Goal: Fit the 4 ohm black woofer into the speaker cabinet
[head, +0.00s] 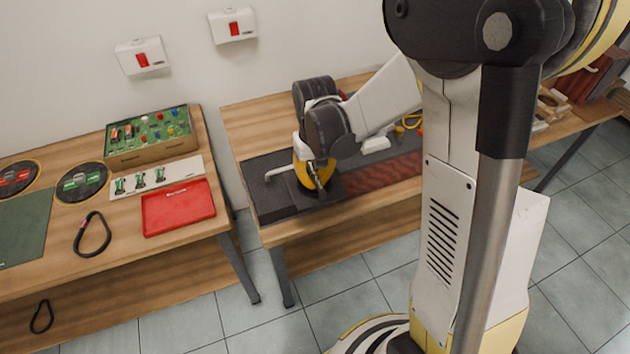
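Two black round discs that look like woofers lie on the left bench: one with a red label (17,178) at the picture's left edge, one with a green label (84,183) beside it. The label print is too small to read, so I cannot tell which is 4 ohm. On the middle bench lies a long, low box with a dark top and red wood grain (385,181), probably the speaker cabinet. My gripper (318,190) points down over its dark left part. Its fingers are small and dark there. I cannot tell whether they hold anything or touch the surface.
The left bench holds a box of green circuit boards (150,137), a white strip with small parts (158,177), a red tray (178,207), a black loop (92,234) and a green mat (22,228). A gap separates the benches. My arm hides much of the right side.

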